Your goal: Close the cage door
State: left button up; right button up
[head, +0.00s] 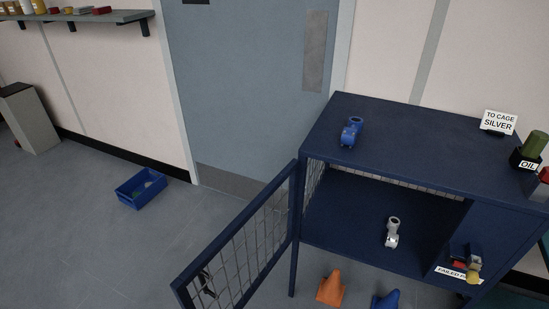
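The cage door (245,248) is a dark blue frame with wire mesh. It stands swung open, reaching from the left front post of the blue cage (425,121) toward the lower left of the head view. A small dark fitting (207,284) shows on the door near its free edge. Inside the open cage, a silver part (392,233) rests on the floor panel. A blue part (351,131) of similar shape lies on the cage top. Neither of my grippers is in view.
An orange cone (332,287) and a blue cone (385,300) stand below the cage front. A "TO CAGE SILVER" sign (499,122) stands on top. Small red and yellow items (471,270) sit by a label at right. A blue crate (141,188) lies on open floor at left.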

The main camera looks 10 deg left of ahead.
aim_at(178, 286)
jog(key=j+z, duration=0.2)
jog(key=z, duration=0.55)
jog(key=j+z, duration=0.35)
jog(key=j, duration=0.55)
jog(key=j+z, duration=0.4)
jog(key=j, duration=0.45)
jog(key=k+j, duration=0.1)
jog(key=j, duration=0.25)
jog(key=k+j, duration=0.1)
jog(key=j, duration=0.2)
